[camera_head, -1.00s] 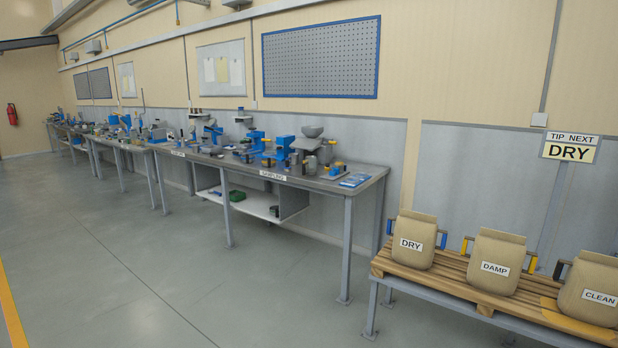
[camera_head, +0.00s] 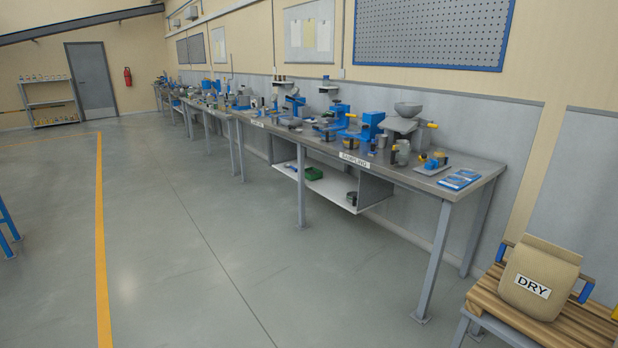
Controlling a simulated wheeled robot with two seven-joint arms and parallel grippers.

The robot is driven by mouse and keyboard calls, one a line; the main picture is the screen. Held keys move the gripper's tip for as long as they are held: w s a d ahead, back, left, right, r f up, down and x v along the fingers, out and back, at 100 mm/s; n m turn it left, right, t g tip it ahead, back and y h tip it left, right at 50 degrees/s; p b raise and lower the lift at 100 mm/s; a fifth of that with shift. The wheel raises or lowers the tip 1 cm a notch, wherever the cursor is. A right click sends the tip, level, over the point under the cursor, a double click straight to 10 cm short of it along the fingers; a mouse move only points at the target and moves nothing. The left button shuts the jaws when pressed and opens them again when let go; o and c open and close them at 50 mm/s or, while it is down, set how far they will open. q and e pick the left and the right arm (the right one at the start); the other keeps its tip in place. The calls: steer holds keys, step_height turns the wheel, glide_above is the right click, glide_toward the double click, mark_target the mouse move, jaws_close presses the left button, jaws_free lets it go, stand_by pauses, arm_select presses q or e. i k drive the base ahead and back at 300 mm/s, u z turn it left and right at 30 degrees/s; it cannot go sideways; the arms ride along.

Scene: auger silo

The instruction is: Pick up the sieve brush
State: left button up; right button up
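The sampling bench (camera_head: 465,173) runs along the wall from the right foreground into the distance. Many small tools stand on it, and I cannot make out a sieve brush among them at this distance. A grey bowl (camera_head: 408,109) sits on a device near the bench's close end. Blue devices (camera_head: 366,132) stand left of it. Neither of my grippers is in view.
A pallet stand (camera_head: 490,297) with a paper sack labelled DRY (camera_head: 541,279) is at the lower right. The bench's lower shelf (camera_head: 330,187) holds a green item (camera_head: 313,173). Open grey floor (camera_head: 190,240) with a yellow line (camera_head: 102,250) lies left of the bench.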

mark_target(372, 152)
steer(key=u, duration=0.7)
steer(key=i, duration=3.9)
steer(key=z, duration=1.25)
steer(key=i, duration=1.1)
steer(key=z, duration=0.55)
